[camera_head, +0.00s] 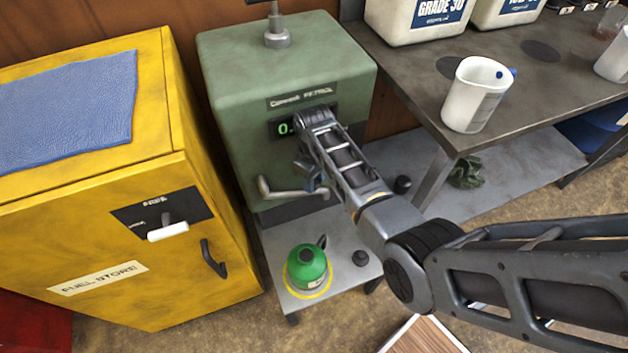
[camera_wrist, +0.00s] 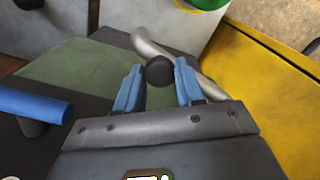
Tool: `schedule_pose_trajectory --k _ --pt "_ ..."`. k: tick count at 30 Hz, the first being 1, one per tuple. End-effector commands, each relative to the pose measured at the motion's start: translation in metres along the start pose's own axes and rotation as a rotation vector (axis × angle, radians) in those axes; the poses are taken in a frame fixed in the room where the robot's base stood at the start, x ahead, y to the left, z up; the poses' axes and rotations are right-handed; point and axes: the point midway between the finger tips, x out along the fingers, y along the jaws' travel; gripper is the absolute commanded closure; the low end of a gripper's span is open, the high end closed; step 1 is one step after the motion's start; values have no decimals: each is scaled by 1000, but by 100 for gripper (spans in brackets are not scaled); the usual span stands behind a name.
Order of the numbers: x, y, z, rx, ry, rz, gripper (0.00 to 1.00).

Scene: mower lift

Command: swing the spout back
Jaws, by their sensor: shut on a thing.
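The spout is a bent silver pipe (camera_head: 280,192) low on the front of the green petrol dispenser (camera_head: 285,75), its outer end at the left. In the wrist view the pipe (camera_wrist: 153,46) runs behind a dark round knob (camera_wrist: 160,72). My gripper (camera_head: 311,181) is at the dispenser's lower front, beside the pipe. In the wrist view its two blue fingers (camera_wrist: 159,87) are shut on the knob, one on each side. The knob's join to the pipe is hidden. A green can (camera_head: 307,268) stands in a yellow ring below the spout.
The yellow fuel cabinet (camera_head: 120,240) stands close on the left. On the right, a workbench (camera_head: 545,85) carries a white jug (camera_head: 476,95) and large white containers (camera_head: 420,15). A low grey stand (camera_head: 335,235) bears the can and a small black cap (camera_head: 360,258).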

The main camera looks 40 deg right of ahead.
Motion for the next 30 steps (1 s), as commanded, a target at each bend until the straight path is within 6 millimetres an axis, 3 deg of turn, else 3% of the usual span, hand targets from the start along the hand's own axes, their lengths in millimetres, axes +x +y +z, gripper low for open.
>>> schedule_pose_trajectory --k 8,9,16,25,30 --pt "0 0 -1 1 2 0 100" --pt "0 0 -1 1 2 0 59" --pt "0 0 0 1 1 0 37" --pt "-4 0 0 1 1 0 37" --pt "-25 0 0 2 3 1 37"
